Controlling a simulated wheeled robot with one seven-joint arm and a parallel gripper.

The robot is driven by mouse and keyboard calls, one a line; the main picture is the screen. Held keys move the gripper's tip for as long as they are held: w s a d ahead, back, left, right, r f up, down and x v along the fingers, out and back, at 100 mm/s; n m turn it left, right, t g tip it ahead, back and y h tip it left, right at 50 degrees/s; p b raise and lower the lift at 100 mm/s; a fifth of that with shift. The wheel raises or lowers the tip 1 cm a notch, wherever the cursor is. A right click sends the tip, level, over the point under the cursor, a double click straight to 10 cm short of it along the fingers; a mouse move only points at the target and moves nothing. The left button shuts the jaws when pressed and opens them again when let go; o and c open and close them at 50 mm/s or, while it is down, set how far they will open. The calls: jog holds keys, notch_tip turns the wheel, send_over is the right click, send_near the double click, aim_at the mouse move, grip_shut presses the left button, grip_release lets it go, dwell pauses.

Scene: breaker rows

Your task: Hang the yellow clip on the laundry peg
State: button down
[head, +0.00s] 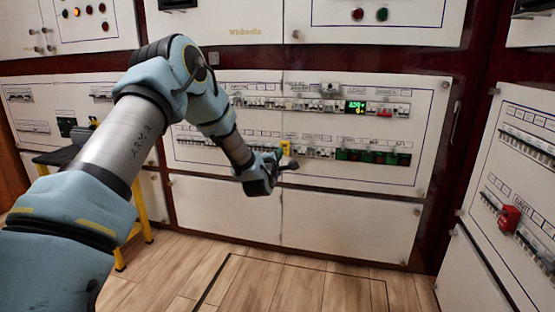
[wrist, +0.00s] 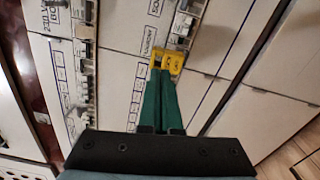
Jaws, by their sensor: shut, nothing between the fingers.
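The yellow clip (head: 285,147) is at the lower breaker row of the middle panel, just past my fingertips. In the wrist view the yellow clip (wrist: 170,62) sits against the panel at the end of a line of breakers, beside a small printed label too blurred to read surely. My gripper (head: 277,156) has its two green fingers (wrist: 161,74) together, with their tips right at the clip's near edge and nothing between them. I cannot make out the peg; the clip and fingers may cover it. Whether the clip touches the fingertips is unclear.
Breaker rows (head: 300,105) and a lit green display (head: 355,107) are on the middle panel. A red block (head: 509,217) is on the right panel. A dark-topped stand with yellow legs (head: 140,215) is at the left. The wooden floor (head: 300,285) in front is clear.

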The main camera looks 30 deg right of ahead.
jog(key=shift+x, duration=1.9)
jog(key=shift+w+d+b, duration=0.4)
jog(key=shift+w, duration=0.1)
jog(key=p+v, duration=0.2)
jog(key=v, duration=1.1)
jog(key=shift+s+a+p, duration=0.25)
jog(key=shift+a+p, duration=0.05)
